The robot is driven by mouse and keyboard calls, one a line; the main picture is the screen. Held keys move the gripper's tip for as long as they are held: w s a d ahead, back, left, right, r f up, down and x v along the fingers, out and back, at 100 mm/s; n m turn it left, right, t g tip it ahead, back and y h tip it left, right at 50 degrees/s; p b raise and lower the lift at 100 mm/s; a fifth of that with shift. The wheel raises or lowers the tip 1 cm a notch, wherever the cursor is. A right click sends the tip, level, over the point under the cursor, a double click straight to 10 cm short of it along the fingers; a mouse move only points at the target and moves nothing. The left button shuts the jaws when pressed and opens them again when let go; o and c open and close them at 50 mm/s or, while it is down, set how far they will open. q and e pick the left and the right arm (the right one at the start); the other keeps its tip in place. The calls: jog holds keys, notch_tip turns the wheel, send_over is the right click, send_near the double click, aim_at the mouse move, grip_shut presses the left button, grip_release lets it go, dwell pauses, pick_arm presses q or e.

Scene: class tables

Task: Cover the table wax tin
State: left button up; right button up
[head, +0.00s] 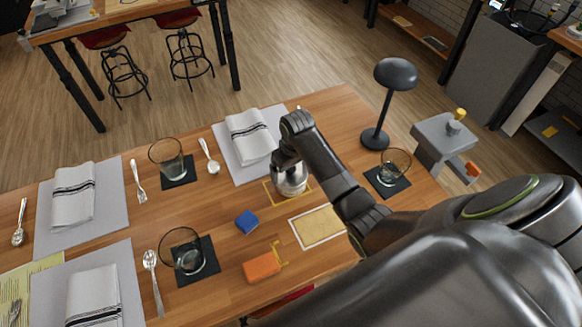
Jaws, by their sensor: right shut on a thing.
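A round silvery metal piece (290,181), which looks like the wax tin with its lid, shows inside a yellow outlined square (275,199) on the wooden table. My right gripper (288,163) reaches down over it from above and is shut on its top part, apparently the lid. The hand hides the upper edge, so I cannot tell whether lid and tin are seated together or apart. My left gripper is not in view.
Glasses stand on dark coasters, one glass (396,160) at the right. A black lamp (395,75) stands behind. A folded napkin (249,136) lies at the far edge.

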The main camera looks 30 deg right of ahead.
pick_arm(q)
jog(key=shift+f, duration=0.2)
pick_arm(e)
jog(key=shift+f, duration=0.55)
